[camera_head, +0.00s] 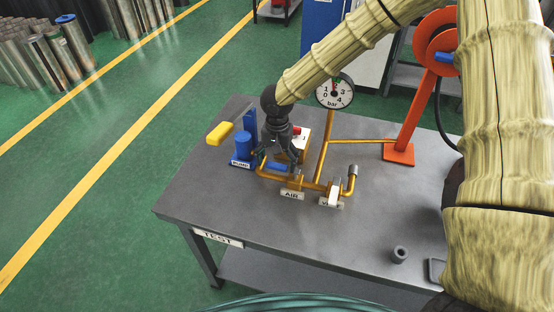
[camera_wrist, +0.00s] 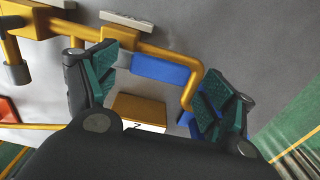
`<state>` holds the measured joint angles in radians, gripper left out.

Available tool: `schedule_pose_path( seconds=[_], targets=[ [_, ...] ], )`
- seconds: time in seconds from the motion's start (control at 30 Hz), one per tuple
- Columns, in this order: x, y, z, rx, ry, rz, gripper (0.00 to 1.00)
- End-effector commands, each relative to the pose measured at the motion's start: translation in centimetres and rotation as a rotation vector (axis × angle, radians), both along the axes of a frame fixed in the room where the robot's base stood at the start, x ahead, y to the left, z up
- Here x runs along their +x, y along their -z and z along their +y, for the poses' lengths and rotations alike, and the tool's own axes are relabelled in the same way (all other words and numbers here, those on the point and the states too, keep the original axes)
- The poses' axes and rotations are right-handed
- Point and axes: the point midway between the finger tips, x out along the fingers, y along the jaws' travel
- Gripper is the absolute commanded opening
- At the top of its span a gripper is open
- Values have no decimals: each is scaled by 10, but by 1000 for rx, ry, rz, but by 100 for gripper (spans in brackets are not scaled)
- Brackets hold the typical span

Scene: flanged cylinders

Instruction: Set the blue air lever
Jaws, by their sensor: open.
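The blue air lever (camera_head: 278,167) sits on the yellow pipework behind the AIR label (camera_head: 292,195) on the grey test table. In the wrist view the blue lever (camera_wrist: 160,70) lies along the pipe, between and just beyond my fingertips. My gripper (camera_head: 275,152) points down over the pipework, close to the lever. In the wrist view my gripper (camera_wrist: 163,88) is open with its green-padded fingers apart and nothing held between them. The gripper partly hides the lever's surroundings in the head view.
A blue pump (camera_head: 243,145) with a yellow handle (camera_head: 219,133) stands left of the gripper. A pressure gauge (camera_head: 335,92) rises behind the pipes. A white-handled valve (camera_head: 333,194) is to the right. An orange stand (camera_head: 410,110) is further right. The front table area is mostly clear, with a grey ring (camera_head: 399,254).

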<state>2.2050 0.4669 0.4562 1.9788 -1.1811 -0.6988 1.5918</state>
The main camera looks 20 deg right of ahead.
Motion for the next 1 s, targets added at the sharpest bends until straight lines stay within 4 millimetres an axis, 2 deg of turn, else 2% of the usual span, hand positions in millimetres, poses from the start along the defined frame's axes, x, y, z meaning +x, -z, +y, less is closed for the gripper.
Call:
schedule_pose_path(
  seconds=[0.47, 0.57, 0.83, 1.0],
  targets=[
    [0, 8, 0, 1, 0, -1, 83],
    [0, 8, 0, 1, 0, -1, 68],
    [-1, 8, 0, 1, 0, 1, 19],
    [-1, 9, 1, 0, -3, 1, 18]
  ],
)
